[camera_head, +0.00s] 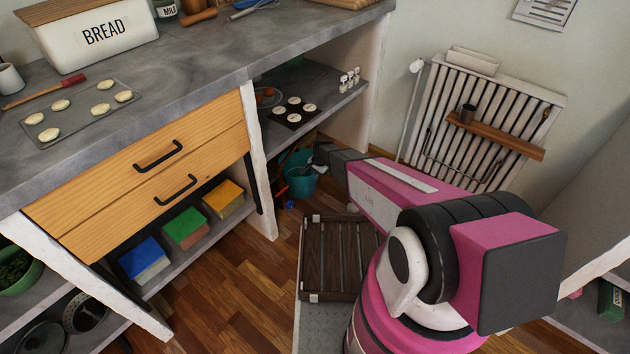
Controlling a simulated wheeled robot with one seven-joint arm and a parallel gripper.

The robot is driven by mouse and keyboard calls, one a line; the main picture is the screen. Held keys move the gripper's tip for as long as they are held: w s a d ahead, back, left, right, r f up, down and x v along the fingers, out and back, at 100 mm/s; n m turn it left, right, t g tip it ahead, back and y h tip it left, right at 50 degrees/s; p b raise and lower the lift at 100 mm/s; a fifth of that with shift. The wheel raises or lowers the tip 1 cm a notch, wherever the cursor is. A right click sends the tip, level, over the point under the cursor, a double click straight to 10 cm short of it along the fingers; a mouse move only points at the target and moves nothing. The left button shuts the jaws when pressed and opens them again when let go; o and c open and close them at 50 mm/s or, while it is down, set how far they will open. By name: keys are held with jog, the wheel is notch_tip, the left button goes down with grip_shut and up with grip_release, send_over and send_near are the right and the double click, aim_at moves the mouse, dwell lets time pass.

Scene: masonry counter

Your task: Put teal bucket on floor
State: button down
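The teal bucket (301,184) is low down, under the open shelf of the masonry counter, beside its white upright. It looks upright and holds something light coloured. My pink arm reaches towards it from the right, and my gripper (309,165) is at the bucket's upper right, over or at its rim. The fingers are small and dark here, so I cannot tell whether they are open or shut, or whether they touch the bucket. The wooden floor (230,290) shows in front of the counter.
The counter's white upright (258,165) stands just left of the bucket. Above is a shelf (325,115) with a dark tray. A dark slatted rack (335,255) lies in front of my arm. The radiator (480,125) is behind. Free floor lies at centre left.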

jog(key=shift+f, duration=1.85)
jog(key=c, duration=1.3)
grip_release()
jog(key=shift+c, duration=0.2)
notch_tip(320, 180, up, 12)
jog(key=d, duration=0.2)
jog(key=s+d+r+n+h, duration=0.1)
jog(key=s+d+r+n, duration=0.2)
jog(key=s+d+r, duration=0.7)
jog(key=s+d+r+n+h, duration=0.1)
jog(key=s+d+r+n, duration=0.3)
jog(key=s+d+r, duration=0.5)
jog(key=s+r, duration=0.6)
jog(key=r, duration=0.3)
jog(key=shift+s+d+n, duration=0.3)
jog(key=shift+s+d, duration=0.05)
